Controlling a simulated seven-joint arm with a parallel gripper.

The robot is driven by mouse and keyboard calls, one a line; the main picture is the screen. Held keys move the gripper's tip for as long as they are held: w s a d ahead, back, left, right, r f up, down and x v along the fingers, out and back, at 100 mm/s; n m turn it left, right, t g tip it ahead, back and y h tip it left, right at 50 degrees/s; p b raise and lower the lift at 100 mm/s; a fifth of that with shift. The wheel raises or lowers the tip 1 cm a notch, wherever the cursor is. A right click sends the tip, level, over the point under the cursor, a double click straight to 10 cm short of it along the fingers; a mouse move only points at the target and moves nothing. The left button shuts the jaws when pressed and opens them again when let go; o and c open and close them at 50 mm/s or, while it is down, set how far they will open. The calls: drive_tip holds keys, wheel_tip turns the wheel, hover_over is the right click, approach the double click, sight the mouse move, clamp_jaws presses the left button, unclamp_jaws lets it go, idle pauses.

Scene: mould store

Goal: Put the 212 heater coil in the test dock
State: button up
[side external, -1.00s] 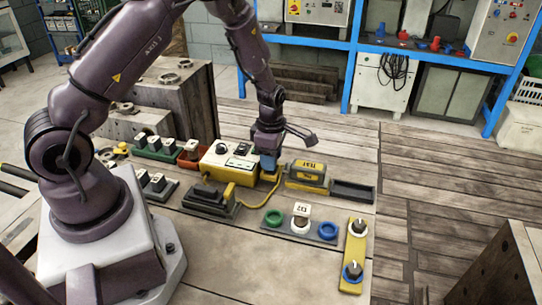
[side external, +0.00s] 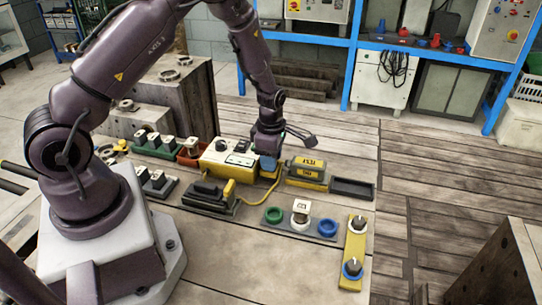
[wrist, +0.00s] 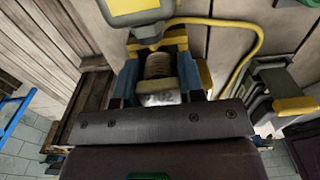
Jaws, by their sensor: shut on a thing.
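My gripper (side external: 268,164) has blue fingers. It is low over the bench, between the yellow-and-white control box (side external: 226,160) and the yellow block marked TEST (side external: 306,168). In the wrist view my gripper (wrist: 158,88) is shut on a ribbed, brownish coil with a pale numbered end, the heater coil (wrist: 159,68). Its number looks like 212 but is blurred. A yellow-and-dark fitting (wrist: 160,38), apparently part of the test dock, lies just beyond the coil, beside the TEST block. Whether the coil is seated there I cannot tell.
A yellow cable (wrist: 245,50) curves close to my gripper. A dark tray (side external: 352,188) lies right. A rack with green and blue rings and a white piece (side external: 300,214) stands nearer.

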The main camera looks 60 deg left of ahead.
drive_tip(key=shift+f, duration=0.2)
drive_tip(key=o, duration=1.5)
drive_tip(key=shift+r, duration=3.8)
